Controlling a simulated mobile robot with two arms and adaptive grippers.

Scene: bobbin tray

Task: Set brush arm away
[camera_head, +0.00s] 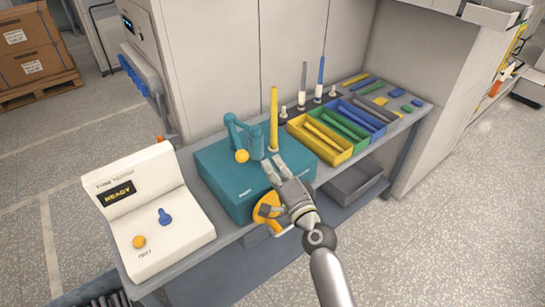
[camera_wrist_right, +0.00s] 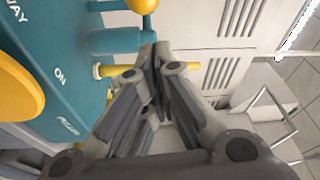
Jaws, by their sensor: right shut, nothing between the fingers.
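A teal machine box (camera_head: 222,178) stands on the bench. On its front is a round yellow knob (camera_head: 267,207), partly behind my right gripper. In the wrist view, the knob (camera_wrist_right: 18,92) lies at the left edge, with the letters "WAY" above it and "ON" beside it. Its setting cannot be read. A teal arm (camera_head: 232,130) with a yellow ball (camera_head: 242,156) stands on the box; the ball also shows in the wrist view (camera_wrist_right: 142,4). My right gripper (camera_head: 273,168) is shut and empty, in front of the box and apart from the knob in the wrist view. My left gripper is not in view.
A yellow rod (camera_head: 274,115) stands upright behind my gripper. Yellow (camera_head: 318,140), green (camera_head: 345,122) and blue trays lie to the right with rods in them. A white control console (camera_head: 150,215) reading "READY" stands at the left.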

